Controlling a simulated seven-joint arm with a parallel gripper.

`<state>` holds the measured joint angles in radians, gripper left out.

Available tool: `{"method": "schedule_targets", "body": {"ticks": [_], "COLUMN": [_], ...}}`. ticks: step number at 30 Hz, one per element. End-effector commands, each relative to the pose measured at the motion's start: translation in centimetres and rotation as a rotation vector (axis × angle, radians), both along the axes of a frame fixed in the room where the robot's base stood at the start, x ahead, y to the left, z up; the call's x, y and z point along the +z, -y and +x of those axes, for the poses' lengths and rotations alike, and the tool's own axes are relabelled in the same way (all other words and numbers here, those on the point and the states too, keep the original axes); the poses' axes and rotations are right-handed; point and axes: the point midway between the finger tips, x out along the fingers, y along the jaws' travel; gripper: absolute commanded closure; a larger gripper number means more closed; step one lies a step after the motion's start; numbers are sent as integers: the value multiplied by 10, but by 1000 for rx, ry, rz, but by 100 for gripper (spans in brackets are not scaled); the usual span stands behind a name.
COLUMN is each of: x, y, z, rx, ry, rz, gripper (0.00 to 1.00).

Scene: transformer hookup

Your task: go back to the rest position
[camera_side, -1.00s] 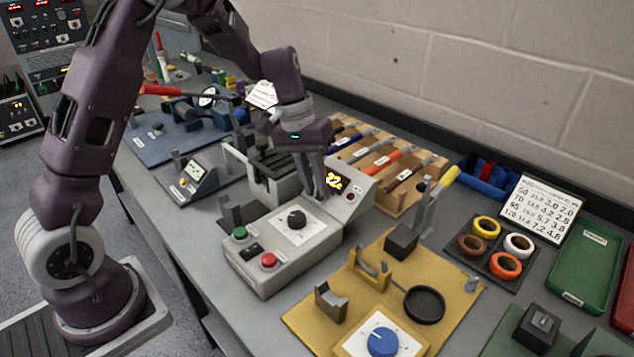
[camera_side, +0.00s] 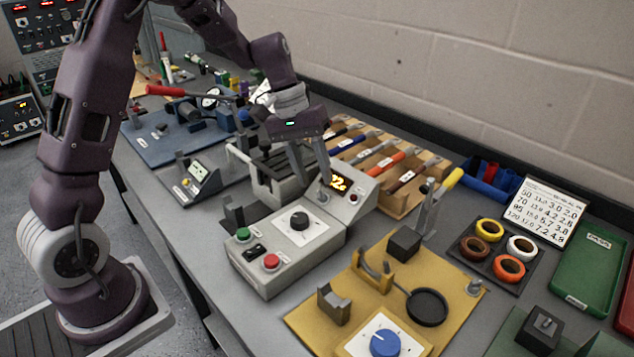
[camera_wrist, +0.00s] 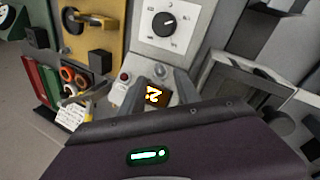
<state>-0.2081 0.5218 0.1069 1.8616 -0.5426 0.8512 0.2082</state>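My gripper (camera_side: 309,178) hangs above the back part of the grey control box (camera_side: 292,258), in front of its lit orange display (camera_side: 341,182). Its two fingers are spread apart and nothing shows between them. In the wrist view the open fingers (camera_wrist: 158,98) stand on either side of the display (camera_wrist: 153,95), with the box's black dial (camera_wrist: 165,24) beyond. The box also carries a black dial (camera_side: 299,220), a green button (camera_side: 243,234) and a red button (camera_side: 271,261). The fingertips appear clear of the box, but the exact gap is hard to tell.
A wooden rack (camera_side: 400,190) of handled tools lies behind the box. A slotted grey fixture (camera_side: 270,180) is close to the left of my gripper. The space above is open.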

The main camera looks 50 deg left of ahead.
Motion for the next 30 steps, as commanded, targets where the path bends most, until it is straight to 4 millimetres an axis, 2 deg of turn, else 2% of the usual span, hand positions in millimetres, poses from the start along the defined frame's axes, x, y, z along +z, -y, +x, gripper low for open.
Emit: {"method": "schedule_targets", "body": {"ticks": [3, 6, 16, 19, 20, 22, 24, 27, 30], "x": [23, 35, 40, 58, 69, 99, 124, 140, 140], "y": [-9, -13, -14, -5, 0, 16, 31, 43, 46], "z": [-1, -3, -4, -17, -27, -60, -105, -168, -218], "rx": [2, 2, 0, -26, -43, -100, -165, -251, -316], "ry": [5, 3, 1, 28, 46, 103, 170, 272, 362], "rz": [1, 0, 0, 21, 37, 88, 154, 255, 348], "gripper": [62, 62, 62, 62, 62, 62, 62, 62, 62]}}
